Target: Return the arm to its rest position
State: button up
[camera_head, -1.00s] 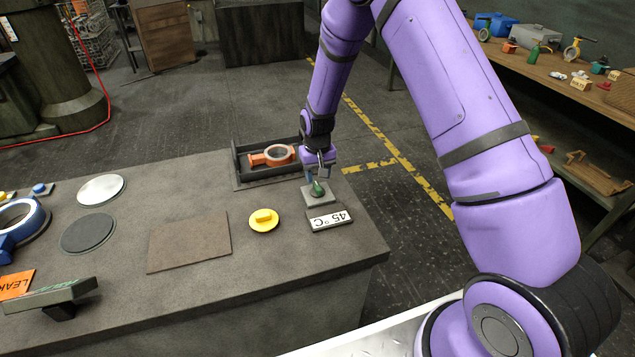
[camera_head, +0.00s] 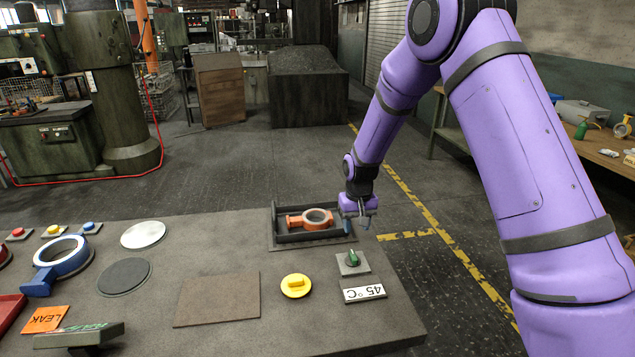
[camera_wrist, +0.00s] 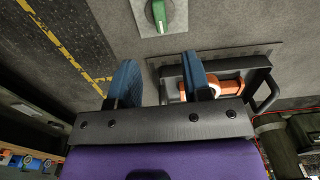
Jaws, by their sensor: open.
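My purple arm reaches down from the upper right in the head view. My gripper (camera_head: 357,222) is open and empty, pointing down near the right end of a dark tray (camera_head: 283,238). Its two blue-padded fingers stand apart in the wrist view (camera_wrist: 161,78). A green knob (camera_head: 353,258) on a small grey plate sits on the bench in front of the gripper, apart from it; it also shows in the wrist view (camera_wrist: 159,14). An orange valve body (camera_head: 298,220) with a ring lies in the tray; it is partly hidden behind a finger in the wrist view (camera_wrist: 222,88).
The grey bench (camera_head: 220,335) also holds a yellow knob (camera_head: 296,287), a "45°C" sign (camera_head: 364,294), a brown mat (camera_head: 218,299), round discs and a blue ring valve (camera_head: 58,262). A side table (camera_head: 597,150) with parts stands at right.

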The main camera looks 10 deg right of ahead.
jog(key=s+d+r+t, duration=0.1)
jog(key=s+r, duration=0.3)
jog(key=r, duration=0.4)
jog(key=s+d+r+t, duration=0.1)
jog(key=s+d+r, duration=0.1)
jog(key=s+r, duration=0.5)
jog(key=s+d+r, duration=0.1)
jog(key=s+r, duration=0.1)
jog(key=r, duration=0.8)
jog(key=s+d+r+t, duration=0.1)
jog(key=s+r, duration=0.3)
jog(key=s, duration=0.8)
jog(key=s+d+r+t, duration=0.2)
jog(key=s+r, duration=0.2)
jog(key=s, duration=0.8)
jog(key=shift+s+r, duration=0.3)
jog(key=shift+s, duration=0.05)
